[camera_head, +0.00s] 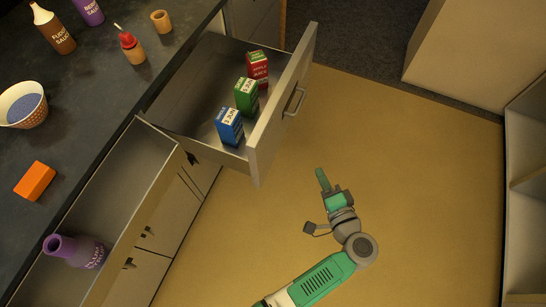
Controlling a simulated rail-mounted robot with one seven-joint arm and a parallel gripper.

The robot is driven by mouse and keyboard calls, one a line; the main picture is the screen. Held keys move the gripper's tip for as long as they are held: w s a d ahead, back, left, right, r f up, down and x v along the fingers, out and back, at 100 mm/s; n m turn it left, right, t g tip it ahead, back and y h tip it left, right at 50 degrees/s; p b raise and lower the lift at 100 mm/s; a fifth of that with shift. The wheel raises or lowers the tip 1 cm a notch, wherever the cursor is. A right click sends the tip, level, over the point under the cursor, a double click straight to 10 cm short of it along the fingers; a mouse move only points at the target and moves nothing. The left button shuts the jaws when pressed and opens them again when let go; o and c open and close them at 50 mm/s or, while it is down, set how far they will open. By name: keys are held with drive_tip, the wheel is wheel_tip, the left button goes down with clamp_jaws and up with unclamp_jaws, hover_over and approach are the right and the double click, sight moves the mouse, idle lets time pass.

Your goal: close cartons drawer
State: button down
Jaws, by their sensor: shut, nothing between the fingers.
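The cartons drawer (197,104) is pulled out from under the dark counter. It holds a red carton (257,67), a green carton (246,97) and a blue carton (229,128), all upright near its front. Its front panel (285,108) has a bar handle (294,101) on the outer face. My gripper (321,174) is shut and empty. It is in front of the drawer, lower right of the handle in the picture, and apart from the drawer.
A second drawer (165,190) is also open, at lower left, with a purple bottle (75,251) in it. The counter (90,100) carries bottles, a bowl (22,104) and an orange block (35,181). The tan floor (420,180) is clear; pale cabinets (480,50) stand at right.

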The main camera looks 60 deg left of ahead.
drive_tip(key=s+a+f+m+y+b, duration=0.15)
drive_tip(key=s+f, duration=0.25)
drive_tip(key=f, duration=0.5)
drive_tip(key=b, duration=0.3)
approach(270, 150)
drive_tip(key=w+a, duration=0.2)
drive_tip(key=w, duration=0.2)
drive_tip(key=s+a, duration=0.2)
drive_tip(key=shift+a+g+y, duration=0.25)
drive_tip(key=shift+a+g, duration=0.05)
drive_tip(key=shift+g, duration=0.1)
drive_tip(key=shift+s+a, duration=0.25)
drive_tip(key=shift+s, duration=0.05)
drive_tip(key=shift+a, duration=0.2)
drive_tip(key=shift+s+a, duration=0.1)
drive_tip(key=shift+s, duration=0.05)
